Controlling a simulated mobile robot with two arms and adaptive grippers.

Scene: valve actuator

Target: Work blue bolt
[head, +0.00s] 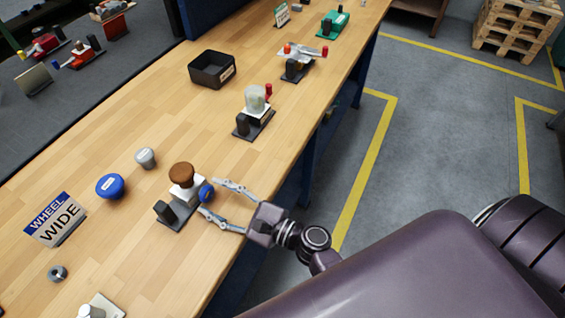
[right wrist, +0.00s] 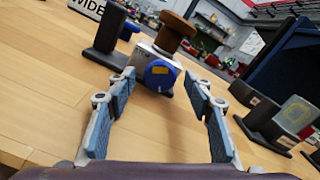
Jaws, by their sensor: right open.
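The blue bolt (head: 207,193) is a round blue knob on the right side of a white valve block (head: 186,189) with a brown knob (head: 182,172) on top. In the right wrist view the blue bolt (right wrist: 160,75) faces the camera, with a yellow mark on it. My right gripper (head: 208,196) is open, its two fingers spread either side of the bolt. In the right wrist view the open fingers (right wrist: 160,88) frame the bolt, and I see no contact. My left gripper is not in view.
A loose blue knob (head: 110,186), a grey knob (head: 145,158) and a "WHEEL WIDE" sign (head: 55,219) are left of the valve. Another valve unit (head: 254,112) and a black bin (head: 212,69) stand farther back. The wooden table (head: 120,125) has clear room between them.

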